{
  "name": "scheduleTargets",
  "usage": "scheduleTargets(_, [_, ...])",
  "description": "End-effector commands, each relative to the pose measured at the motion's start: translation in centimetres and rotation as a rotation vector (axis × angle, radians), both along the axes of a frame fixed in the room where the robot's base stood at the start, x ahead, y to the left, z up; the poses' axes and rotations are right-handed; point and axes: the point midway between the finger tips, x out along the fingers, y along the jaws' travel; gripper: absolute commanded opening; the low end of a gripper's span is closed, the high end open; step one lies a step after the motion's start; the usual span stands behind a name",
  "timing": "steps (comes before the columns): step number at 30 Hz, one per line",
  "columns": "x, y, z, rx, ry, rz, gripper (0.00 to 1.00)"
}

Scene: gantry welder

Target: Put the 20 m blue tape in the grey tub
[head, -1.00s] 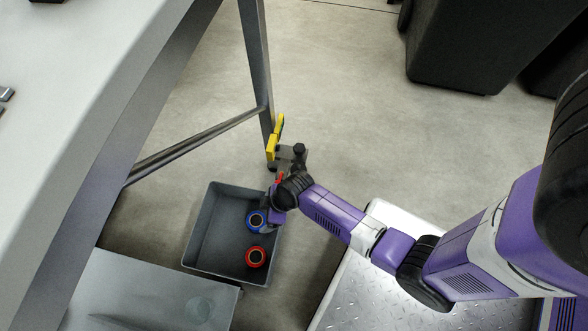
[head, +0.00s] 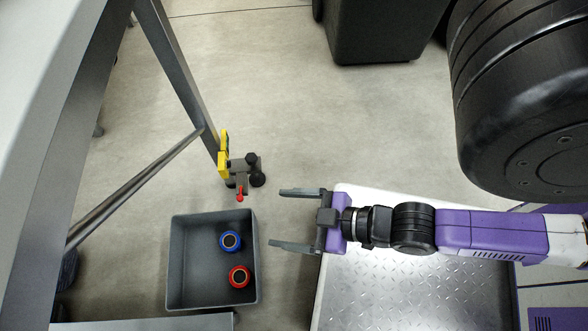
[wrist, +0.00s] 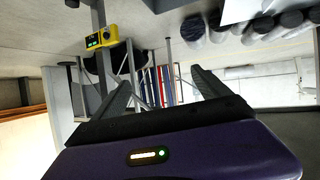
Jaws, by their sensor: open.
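The blue tape (head: 230,241) lies inside the grey tub (head: 174,262), toward its right side in the head view. A red tape (head: 239,277) lies in the same tub, just below the blue one in the picture. No length marking can be read on either. My gripper (head: 284,219) is open and empty, to the right of the tub and apart from it, its fingers pointing left. In the wrist view the two fingers (wrist: 160,90) are spread with nothing between them. The tub and tapes do not show in the wrist view.
A yellow device (head: 223,155) is on the table leg, with a dark fixture with a red knob (head: 240,198) beside it, above the tub. A metal tread-plate platform (head: 410,295) lies under my arm. Dark bins (head: 385,30) stand at the back. Floor between is clear.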

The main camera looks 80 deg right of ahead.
Motion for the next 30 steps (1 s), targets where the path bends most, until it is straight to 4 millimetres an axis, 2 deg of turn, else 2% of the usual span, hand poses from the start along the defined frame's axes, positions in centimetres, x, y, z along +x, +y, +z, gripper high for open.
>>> scheduleTargets(1, [-0.7,0.3,2.5,0.02,-0.037,-0.003,0.86])
scheduleTargets(3, [-1.2,0.6,5.5,0.045,-0.087,-0.005,0.86])
scheduleTargets(7, [-1.6,0.9,9.0,0.077,-0.147,-0.008,0.86])
scheduleTargets(10, [-1.7,1.0,10.0,0.087,-0.165,-0.008,0.86])
scheduleTargets(19, [-1.6,1.0,10.2,0.088,-0.167,-0.008,0.86])
scheduleTargets(22, [-1.6,1.0,10.8,0.087,-0.167,-0.008,0.86])
scheduleTargets(26, [-1.6,1.0,12.7,0.087,-0.167,-0.008,0.86])
scheduleTargets(30, [-1.6,1.0,16.1,0.087,-0.166,-0.008,0.86])
